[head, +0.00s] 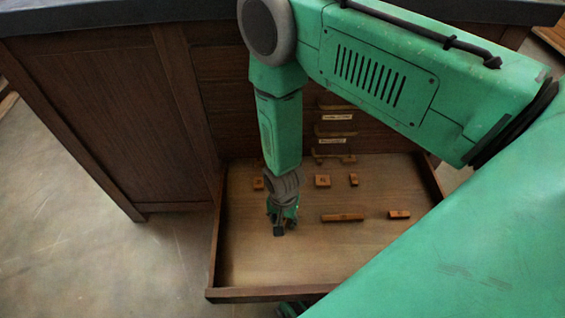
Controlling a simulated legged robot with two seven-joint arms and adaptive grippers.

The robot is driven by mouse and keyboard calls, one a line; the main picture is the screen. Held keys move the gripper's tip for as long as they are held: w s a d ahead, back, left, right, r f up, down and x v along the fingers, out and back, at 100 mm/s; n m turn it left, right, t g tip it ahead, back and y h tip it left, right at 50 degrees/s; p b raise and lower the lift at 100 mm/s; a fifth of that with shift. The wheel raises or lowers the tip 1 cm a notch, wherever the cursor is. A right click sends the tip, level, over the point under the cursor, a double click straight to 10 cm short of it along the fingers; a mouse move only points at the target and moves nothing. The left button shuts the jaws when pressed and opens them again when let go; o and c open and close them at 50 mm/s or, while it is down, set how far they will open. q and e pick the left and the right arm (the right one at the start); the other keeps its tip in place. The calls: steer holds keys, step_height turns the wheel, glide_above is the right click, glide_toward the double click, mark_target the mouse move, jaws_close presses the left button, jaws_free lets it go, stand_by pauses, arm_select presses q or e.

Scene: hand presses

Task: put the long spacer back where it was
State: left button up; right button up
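A long, thin wooden spacer (343,217) lies flat on the floor of the open drawer (262,294), right of my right gripper. It is the longest of the wooden pieces in view. My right gripper (280,226) points down over the left middle part of the drawer, apart from that spacer. No piece shows between its dark fingertips, but they are too small and overlapped to tell whether they are open or shut. A small dark green part of me at the bottom edge may be my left gripper, mostly cut off; its fingers cannot be made out.
Shorter wooden blocks lie in the drawer: one at right (399,214), others at the back (322,181), (353,179) and one beside my wrist (258,183). Labelled closed drawers (336,117) rise behind. The drawer floor's front is clear. My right arm hides much.

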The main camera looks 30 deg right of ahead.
step_height(320, 180, up, 12)
steer(key=p, duration=0.5)
steer(key=s+d+r+n, duration=0.1)
steer(key=s+d+n, duration=0.1)
steer(key=s+n, duration=0.3)
steer(key=s+d+r+n, duration=0.1)
steer(key=s+n, duration=0.5)
steer(key=s, duration=0.6)
steer(key=shift+d+r+t, duration=0.3)
steer(key=shift+d+r, duration=0.05)
steer(key=shift+d, duration=0.55)
